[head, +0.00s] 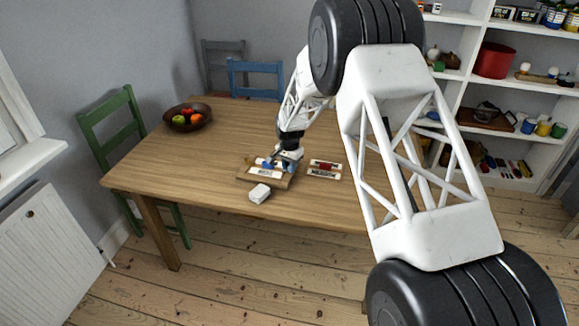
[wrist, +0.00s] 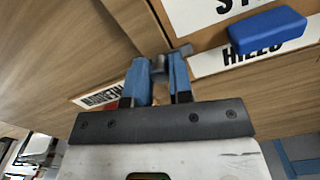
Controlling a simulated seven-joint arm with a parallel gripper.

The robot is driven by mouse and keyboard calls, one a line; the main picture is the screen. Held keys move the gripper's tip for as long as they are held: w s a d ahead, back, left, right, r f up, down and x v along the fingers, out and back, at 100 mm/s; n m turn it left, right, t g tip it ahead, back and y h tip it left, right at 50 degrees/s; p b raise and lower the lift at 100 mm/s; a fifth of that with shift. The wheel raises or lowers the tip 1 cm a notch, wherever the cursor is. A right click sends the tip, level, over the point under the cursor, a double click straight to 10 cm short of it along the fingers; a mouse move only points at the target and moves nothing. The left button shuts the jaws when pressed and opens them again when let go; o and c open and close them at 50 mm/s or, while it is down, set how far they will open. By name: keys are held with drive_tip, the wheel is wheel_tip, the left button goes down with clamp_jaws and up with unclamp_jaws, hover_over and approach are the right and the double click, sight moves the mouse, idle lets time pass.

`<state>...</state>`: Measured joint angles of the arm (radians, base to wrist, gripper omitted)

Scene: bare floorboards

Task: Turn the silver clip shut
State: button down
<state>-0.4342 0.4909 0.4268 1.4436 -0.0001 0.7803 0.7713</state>
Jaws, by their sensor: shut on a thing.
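The silver clip (wrist: 180,51) is a small grey metal piece at the edge of a wooden board (wrist: 208,39) in the wrist view. My gripper (wrist: 160,72) has its two blue fingers closed around the clip's near end, with part of the clip showing beyond the fingertips. In the head view my gripper (head: 286,156) is low over the board (head: 281,184) on the table and hides the clip there. The clip's exact angle is hard to tell.
A blue block (wrist: 267,30) sits on the board beside white printed labels.

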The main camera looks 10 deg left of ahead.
drive_tip(key=c, duration=1)
unclamp_jaws()
drive_tip(key=shift+r, duration=0.15)
drive_tip(key=shift+r, duration=3.8)
